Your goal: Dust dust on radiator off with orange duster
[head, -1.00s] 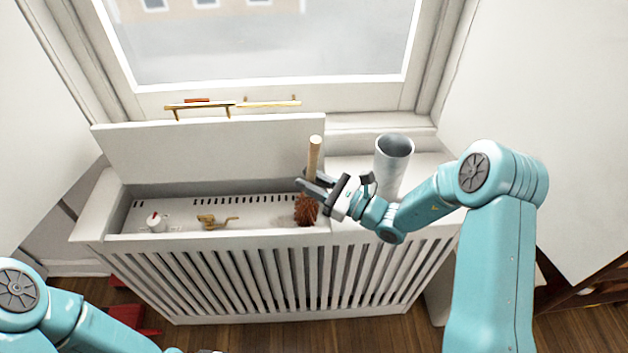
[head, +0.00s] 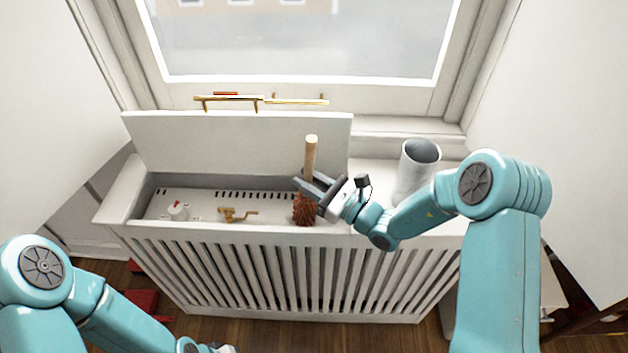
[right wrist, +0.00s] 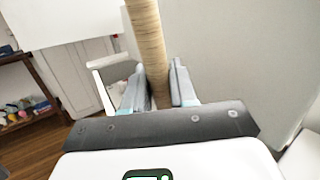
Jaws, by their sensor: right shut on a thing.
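The duster (head: 311,158) has a pale wooden handle and a reddish-brown bristle head (head: 304,210). My right gripper (head: 305,184) is shut on its handle and holds it upright, head down, over the right part of the radiator's open top compartment. In the right wrist view the handle (right wrist: 148,40) runs between the fingers. The white radiator (head: 290,270) has a slatted front and a raised lid (head: 230,140). I cannot make out dust on it at this size. My left gripper (head: 208,348) shows only in part at the bottom edge, and its jaws are unclear.
A brass valve (head: 237,214) and a white knob with red (head: 177,210) sit inside the compartment. A grey cylindrical vase (head: 417,170) stands on the right of the top. A brass latch (head: 262,100) is on the window frame. Red objects lie on the floor at left.

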